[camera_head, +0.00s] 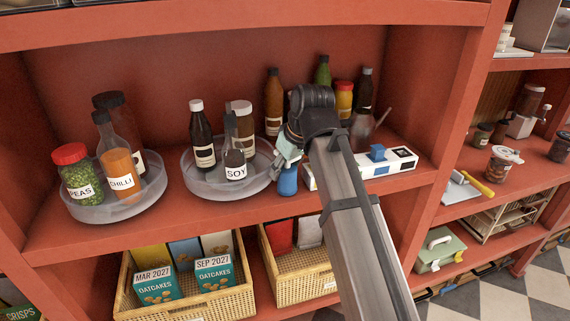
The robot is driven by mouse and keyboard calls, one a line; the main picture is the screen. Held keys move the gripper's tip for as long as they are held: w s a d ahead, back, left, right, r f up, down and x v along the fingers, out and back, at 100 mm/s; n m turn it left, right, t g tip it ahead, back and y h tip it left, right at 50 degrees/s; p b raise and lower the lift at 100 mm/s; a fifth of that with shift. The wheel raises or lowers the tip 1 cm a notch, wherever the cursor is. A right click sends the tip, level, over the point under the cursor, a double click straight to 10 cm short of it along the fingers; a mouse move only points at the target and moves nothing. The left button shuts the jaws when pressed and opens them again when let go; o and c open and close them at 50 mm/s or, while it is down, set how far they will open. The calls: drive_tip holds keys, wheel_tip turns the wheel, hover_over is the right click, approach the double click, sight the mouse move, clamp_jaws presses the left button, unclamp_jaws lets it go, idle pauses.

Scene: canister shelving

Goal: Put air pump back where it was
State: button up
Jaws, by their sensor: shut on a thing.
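My gripper (286,160) reaches over the shelf from the right and points down beside the right-hand clear turntable. It is shut on a small blue object (288,182), which I take to be the air pump. Only its lower part shows under the fingers; the rest is hidden. It is low over the middle shelf (235,222), close to the front edge, and I cannot tell whether it touches the shelf.
The turntable (190,180) holding dark bottles and the soy bottle (235,165) is just left of my gripper. A white-and-blue box (395,165) lies to the right, partly behind my arm. Bottles (274,98) stand behind. Another turntable (90,212) is at the left; baskets (185,300) are below.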

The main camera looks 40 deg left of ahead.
drive_tip(key=o, duration=1.2)
drive_tip(key=shift+f, duration=0.1)
drive_tip(key=shift+c, duration=0.2)
drive_tip(key=b+v, duration=0.2)
drive_tip(key=v, duration=1)
drive_tip(key=shift+b, duration=0.35)
